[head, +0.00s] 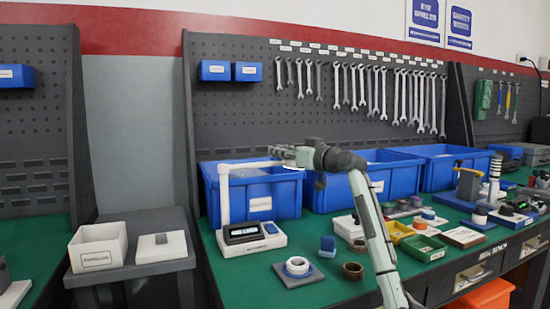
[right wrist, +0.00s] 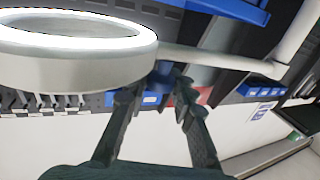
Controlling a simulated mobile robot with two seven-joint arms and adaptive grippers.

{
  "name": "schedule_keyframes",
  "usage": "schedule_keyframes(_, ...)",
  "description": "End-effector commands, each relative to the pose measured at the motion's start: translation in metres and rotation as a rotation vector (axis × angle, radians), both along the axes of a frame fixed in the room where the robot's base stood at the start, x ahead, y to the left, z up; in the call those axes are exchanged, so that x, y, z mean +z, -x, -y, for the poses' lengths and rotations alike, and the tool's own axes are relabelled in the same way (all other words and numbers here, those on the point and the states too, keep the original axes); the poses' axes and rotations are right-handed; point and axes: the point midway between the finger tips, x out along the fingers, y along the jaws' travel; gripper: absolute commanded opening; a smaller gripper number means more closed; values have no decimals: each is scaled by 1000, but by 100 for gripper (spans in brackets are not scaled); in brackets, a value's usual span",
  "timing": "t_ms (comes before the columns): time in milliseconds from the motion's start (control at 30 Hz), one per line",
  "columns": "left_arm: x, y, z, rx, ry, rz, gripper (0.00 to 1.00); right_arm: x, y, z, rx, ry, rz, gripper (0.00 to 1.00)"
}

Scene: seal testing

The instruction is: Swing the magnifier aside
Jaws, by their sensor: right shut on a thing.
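The magnifier has a white post (head: 224,195) on the left of the bench and a thin arm (head: 255,164) reaching right from its top. In the right wrist view its thick pale ring (right wrist: 75,60) fills the upper left, and its arm (right wrist: 215,59) runs right from the ring. My right gripper (head: 292,155) is at the far end of that arm. My left gripper is out of view.
A white device with a display (head: 252,238) stands at the post's foot. A white ring on a grey pad (head: 299,282) and a blue block (head: 327,245) lie in front. Blue bins (head: 262,205) line the back. Small trays and parts crowd the right.

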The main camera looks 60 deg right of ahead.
Motion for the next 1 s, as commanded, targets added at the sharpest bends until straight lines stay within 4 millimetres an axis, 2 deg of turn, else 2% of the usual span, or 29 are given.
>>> schedule_keyframes(333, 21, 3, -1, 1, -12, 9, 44, -3, -15, 10, 105, -4, -5, 0)
schedule_keyframes(800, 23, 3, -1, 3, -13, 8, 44, -3, -17, 10, 115, -3, -5, 0)
schedule_keyframes(833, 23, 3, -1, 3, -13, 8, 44, -3, -17, 10, 115, -4, -5, 26)
schedule_keyframes(1000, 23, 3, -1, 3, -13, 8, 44, -3, -17, 10, 116, -3, -5, 44)
